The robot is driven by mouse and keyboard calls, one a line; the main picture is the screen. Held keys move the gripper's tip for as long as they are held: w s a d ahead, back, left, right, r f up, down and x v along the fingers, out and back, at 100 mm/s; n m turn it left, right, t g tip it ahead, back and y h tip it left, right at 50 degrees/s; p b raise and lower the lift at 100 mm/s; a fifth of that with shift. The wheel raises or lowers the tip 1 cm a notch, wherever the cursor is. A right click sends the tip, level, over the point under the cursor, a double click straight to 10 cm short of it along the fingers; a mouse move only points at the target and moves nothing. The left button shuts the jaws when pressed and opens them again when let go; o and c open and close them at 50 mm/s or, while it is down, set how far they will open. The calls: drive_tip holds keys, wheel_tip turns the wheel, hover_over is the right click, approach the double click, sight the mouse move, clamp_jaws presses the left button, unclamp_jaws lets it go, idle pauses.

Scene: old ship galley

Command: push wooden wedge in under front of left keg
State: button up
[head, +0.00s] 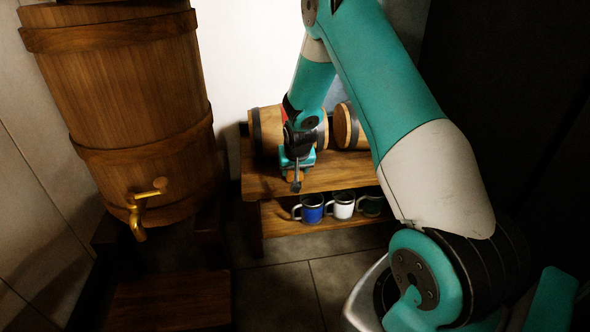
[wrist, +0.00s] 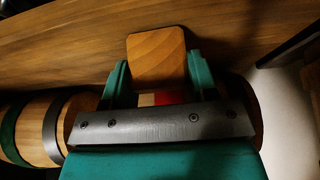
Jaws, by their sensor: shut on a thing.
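The left keg (head: 267,131) lies on its side on the wooden bench, partly hidden behind my arm. My gripper (head: 297,168) is low in front of this keg in the head view. In the wrist view its two teal fingers are shut on the wooden wedge (wrist: 157,58), an orange-brown block with rounded corners. A red and pale patch shows between the fingers behind the wedge. A part of the left keg (wrist: 247,105) shows at the right behind the gripper. Whether the wedge touches the keg or the bench is hidden.
A second keg (head: 347,126) lies to the right on the bench (head: 335,175). A blue mug (head: 311,210), a white mug (head: 342,206) and a dark mug (head: 371,205) stand on the lower shelf. A large barrel (head: 130,100) with a brass tap (head: 140,208) stands left.

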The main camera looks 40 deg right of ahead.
drive_tip(key=shift+w+d+f, duration=0.1)
drive_tip(key=shift+w+d, duration=0.4)
drive_tip(key=shift+w, duration=0.3)
drive_tip(key=shift+w+d, duration=0.45)
drive_tip(key=shift+w, duration=0.35)
drive_tip(key=o, duration=0.8)
drive_tip(key=shift+c, duration=0.6)
drive_tip(key=shift+p+v, duration=0.95)
drive_tip(key=shift+p, duration=0.05)
drive_tip(key=s+p+v, duration=0.1)
drive_tip(key=p+v, duration=0.5)
drive_tip(key=v, duration=0.2)
drive_tip(key=shift+a+f, duration=0.35)
drive_tip(key=shift+a, duration=0.05)
drive_tip(key=shift+s, duration=0.15)
